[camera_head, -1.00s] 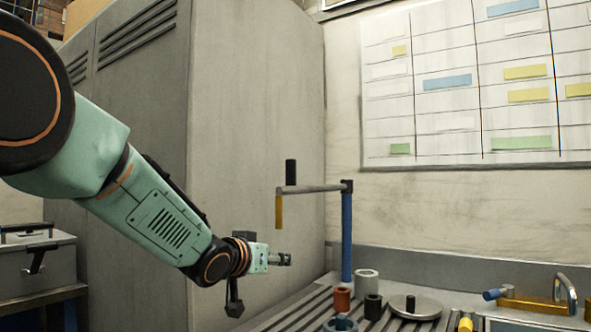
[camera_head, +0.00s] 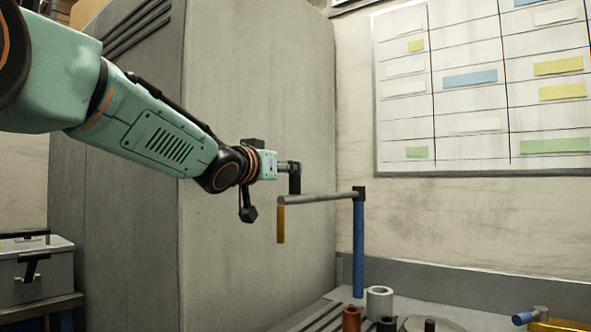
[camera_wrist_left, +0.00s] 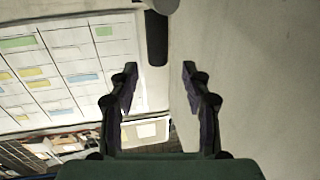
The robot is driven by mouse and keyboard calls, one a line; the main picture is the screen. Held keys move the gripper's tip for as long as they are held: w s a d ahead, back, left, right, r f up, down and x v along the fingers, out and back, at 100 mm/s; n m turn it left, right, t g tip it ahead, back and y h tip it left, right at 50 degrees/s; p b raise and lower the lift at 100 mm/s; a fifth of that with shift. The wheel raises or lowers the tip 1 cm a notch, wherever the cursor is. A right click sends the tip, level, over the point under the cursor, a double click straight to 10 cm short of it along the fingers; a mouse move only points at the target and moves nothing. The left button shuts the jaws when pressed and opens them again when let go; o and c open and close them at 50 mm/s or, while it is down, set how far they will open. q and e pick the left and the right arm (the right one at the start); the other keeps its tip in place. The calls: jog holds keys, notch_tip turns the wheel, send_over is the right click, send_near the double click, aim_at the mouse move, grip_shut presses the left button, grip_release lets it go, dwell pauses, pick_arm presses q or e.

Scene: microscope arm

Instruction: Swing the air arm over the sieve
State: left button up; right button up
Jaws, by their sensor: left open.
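The air arm (camera_head: 325,198) is a grey horizontal bar on a blue upright post (camera_head: 358,245). A yellow nozzle (camera_head: 281,224) hangs from its left end, and a black upright handle (camera_head: 295,182) stands near that end. My left gripper (camera_head: 289,167) is beside the handle's upper part. In the left wrist view the gripper (camera_wrist_left: 159,68) is open, with the dark handle (camera_wrist_left: 157,38) ahead, in line with the gap; I see no grip on it. A grey round plate (camera_head: 408,325) is cut by the bottom edge; I cannot tell whether it is the sieve. My right gripper is out of view.
A tall grey cabinet (camera_head: 255,110) stands behind my left arm. A brown cup (camera_head: 351,318), a pale cup (camera_head: 380,302) and a dark cup (camera_head: 387,324) stand near the post. A blue-ended yellow fixture (camera_head: 540,318) is at lower right. A chart (camera_head: 480,130) hangs behind.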

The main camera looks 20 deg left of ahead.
aim_at(296, 195)
pick_arm(q)
jog(key=w, duration=0.2)
jog(key=w+d+p, duration=0.1)
jog(key=w, duration=0.1)
jog(key=shift+w, duration=0.35)
jog(key=shift+w+a+f, duration=0.1)
jog(key=shift+w, duration=0.25)
jog(key=shift+w+p, duration=0.2)
jog(key=shift+p, duration=0.1)
jog(key=shift+d, duration=0.25)
jog(key=shift+w, duration=0.15)
jog(key=shift+w+a, duration=0.1)
jog(key=shift+a, duration=0.05)
jog(key=shift+c, duration=1.1)
jog(key=c, duration=0.4)
grip_shut()
